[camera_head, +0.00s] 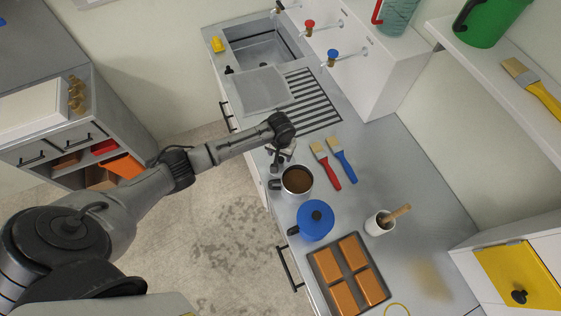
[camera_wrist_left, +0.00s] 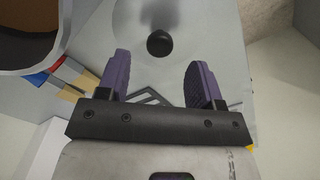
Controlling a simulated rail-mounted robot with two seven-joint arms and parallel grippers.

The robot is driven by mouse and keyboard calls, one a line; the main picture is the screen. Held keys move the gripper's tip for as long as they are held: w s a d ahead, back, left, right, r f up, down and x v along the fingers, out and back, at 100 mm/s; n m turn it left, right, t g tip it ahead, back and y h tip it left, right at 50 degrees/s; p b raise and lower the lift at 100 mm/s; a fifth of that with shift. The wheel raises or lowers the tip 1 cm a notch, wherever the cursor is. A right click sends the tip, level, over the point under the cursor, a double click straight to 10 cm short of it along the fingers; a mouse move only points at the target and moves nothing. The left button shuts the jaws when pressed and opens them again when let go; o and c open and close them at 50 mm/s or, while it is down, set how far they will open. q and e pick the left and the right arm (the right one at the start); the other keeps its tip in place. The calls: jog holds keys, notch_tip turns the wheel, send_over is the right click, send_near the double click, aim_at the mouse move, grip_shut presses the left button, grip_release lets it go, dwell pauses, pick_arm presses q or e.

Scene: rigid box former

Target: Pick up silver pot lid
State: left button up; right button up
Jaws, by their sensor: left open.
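The silver pot lid (camera_wrist_left: 205,30) shows in the left wrist view as a shiny grey surface with a round black knob (camera_wrist_left: 159,43). Its outline is hard to tell from the grey counter. In the head view it is mostly hidden by my left gripper (camera_head: 279,158), which points down over the counter beside the pot. In the wrist view my left gripper (camera_wrist_left: 162,78) is open and empty. Its purple-padded fingers are spread, and the knob appears beyond the gap between them, apart from both. My right gripper is not in view.
A pot with brown contents (camera_head: 297,179) stands close to my left gripper. A blue lid (camera_head: 315,220), red brush (camera_head: 326,165), blue brush (camera_head: 342,160), mortar (camera_head: 378,223) and baking tray (camera_head: 316,262) share the counter. The sink (camera_head: 262,52) is farther back.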

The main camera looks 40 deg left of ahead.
aim_at(280, 159)
pick_arm(q)
jog(key=shift+s+d+f, duration=0.1)
jog(key=shift+f, duration=1.65)
jog(key=c, duration=1)
jog(key=shift+r, duration=0.1)
